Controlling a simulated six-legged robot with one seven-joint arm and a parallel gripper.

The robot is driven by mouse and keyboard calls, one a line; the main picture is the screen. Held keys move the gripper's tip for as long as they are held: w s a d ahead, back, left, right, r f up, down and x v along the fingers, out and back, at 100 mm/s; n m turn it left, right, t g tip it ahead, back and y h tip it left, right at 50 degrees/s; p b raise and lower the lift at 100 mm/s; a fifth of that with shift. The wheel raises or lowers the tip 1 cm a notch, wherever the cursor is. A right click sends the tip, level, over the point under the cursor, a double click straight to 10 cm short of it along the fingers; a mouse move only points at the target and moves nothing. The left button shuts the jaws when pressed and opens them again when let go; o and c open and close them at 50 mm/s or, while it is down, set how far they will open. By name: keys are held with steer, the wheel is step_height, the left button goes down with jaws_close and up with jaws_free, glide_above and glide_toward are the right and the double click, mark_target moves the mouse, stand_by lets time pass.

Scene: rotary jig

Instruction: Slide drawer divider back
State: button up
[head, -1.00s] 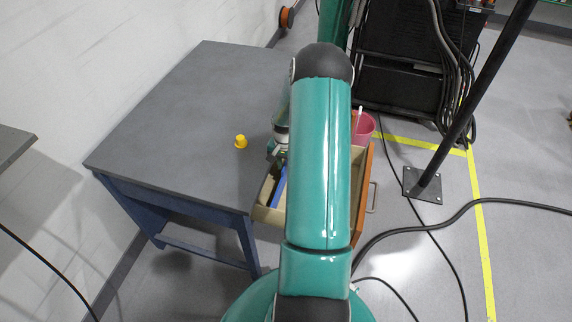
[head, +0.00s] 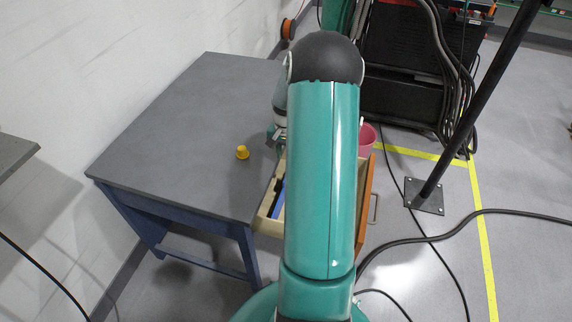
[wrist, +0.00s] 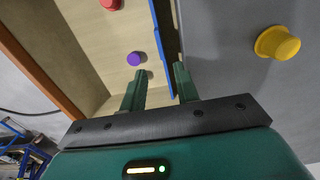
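The blue drawer divider (head: 279,199) stands in the open drawer (head: 268,229), close to its table side. In the wrist view the divider (wrist: 161,45) runs between the two fingers of my gripper (wrist: 161,72). The fingers are apart, with visible gaps on both sides of the divider, so my gripper is open around it. In the head view my gripper (head: 276,137) is at the far part of the drawer, partly hidden by my arm. My arm also hides much of the drawer.
A purple piece (wrist: 134,59) and a red piece (wrist: 110,4) lie in the drawer. A yellow piece (head: 242,152) stands on the grey table (head: 180,130), right of the fingers in the wrist view (wrist: 277,43). A pink bin (head: 367,137) stands behind the orange drawer front (head: 365,195).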

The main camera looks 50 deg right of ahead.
steer(key=shift+r, duration=1.2)
steer(key=shift+s+f, duration=0.15)
steer(key=shift+s, duration=0.05)
steer(key=c, duration=0.5)
steer(key=s+f+m+t+y, duration=0.1)
steer(key=s+m, duration=0.1)
steer(key=s+d+f+m+y, duration=0.1)
steer(key=s+f+m, duration=0.1)
steer(key=s+m, duration=0.1)
steer(key=s+f+m+t+y, duration=0.1)
steer(key=s+m, duration=0.1)
steer(key=m, duration=0.1)
steer(key=shift+s+d+f+t+y, duration=0.2)
steer(key=shift+s+f+t+y, duration=0.1)
steer(key=shift+y, duration=0.1)
jaws_close()
steer(key=s+d+f+m+t, duration=0.2)
steer(key=s+d+m+t, duration=0.3)
steer(key=m, duration=0.5)
steer(key=w+a+f, duration=0.5)
steer(key=w+f, duration=0.2)
steer(key=w, duration=0.2)
steer(key=shift+w+t, duration=0.3)
steer(key=shift+w, duration=0.1)
